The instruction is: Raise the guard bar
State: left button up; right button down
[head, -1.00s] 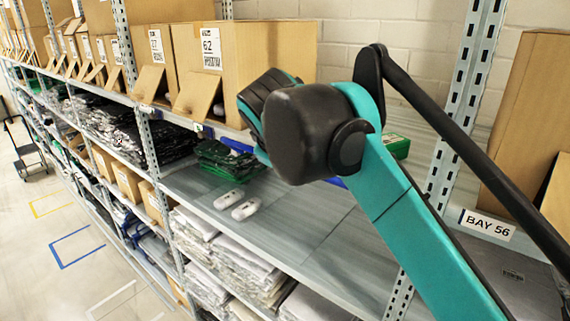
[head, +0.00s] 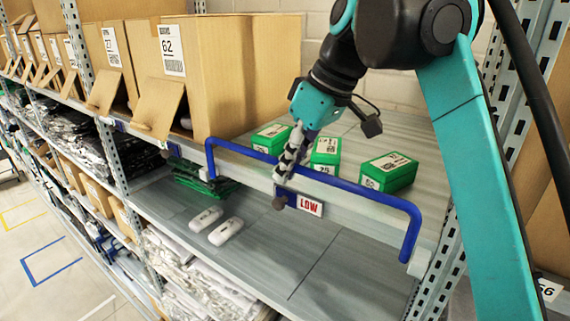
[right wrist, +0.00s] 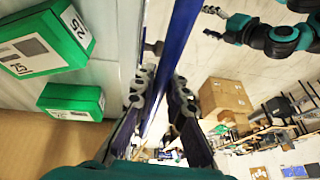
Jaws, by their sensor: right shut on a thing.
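The blue guard bar (head: 345,184) runs along the front edge of the upper shelf, its two ends bent down to pale mounts. It stands in front of a red-lettered LOW label (head: 310,205). My right gripper (head: 285,165) is shut on the bar left of its middle, reaching over it from above. In the right wrist view the blue bar (right wrist: 168,75) passes between the two dark fingers (right wrist: 163,95). My left gripper (right wrist: 214,22) shows small at the top of that view, its fingers apart and empty, away from the bar.
Several green boxes (head: 388,172) stand on the shelf behind the bar. A big cardboard carton (head: 225,75) stands to their left. Two white rounded items (head: 226,231) lie on the shelf below. A perforated upright (head: 448,215) stands right of the bar.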

jog(key=shift+r+g+y, duration=0.2)
jog(key=shift+g+y, duration=0.1)
dwell(0.4)
jog(key=c, duration=1.7)
grip_release()
jog(key=shift+c, duration=0.2)
jog(key=shift+o, duration=1)
jog(key=shift+w, duration=0.1)
jog(key=shift+d+f, duration=0.1)
